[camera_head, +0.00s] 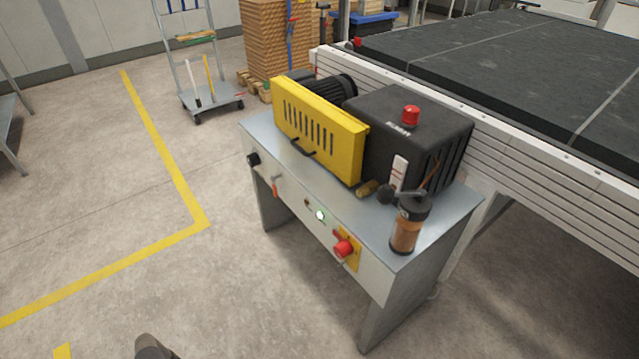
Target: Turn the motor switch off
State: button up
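A grey metal stand (305,238) carries a motor unit with a yellow slotted guard (318,130). Its front panel holds the controls: a red rotary switch (344,248) on a yellow plate at the right, a lit whitish-green button (320,215) in the middle, a small red-handled lever (275,187) and a black knob (253,159) at the left. No readable label shows which one is the motor switch. The red switch's exact setting is too small to tell. My gripper's fingers are not in view.
A black pump housing (420,135) with a red cap and an amber-filled canister (406,228) sit on the stand. A conveyor (510,75) runs behind. A trolley (212,103) stands at the back left. The floor left and in front of the stand is clear, with yellow lines.

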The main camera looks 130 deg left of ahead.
aim_at(345, 249)
jog(key=u, duration=3.8)
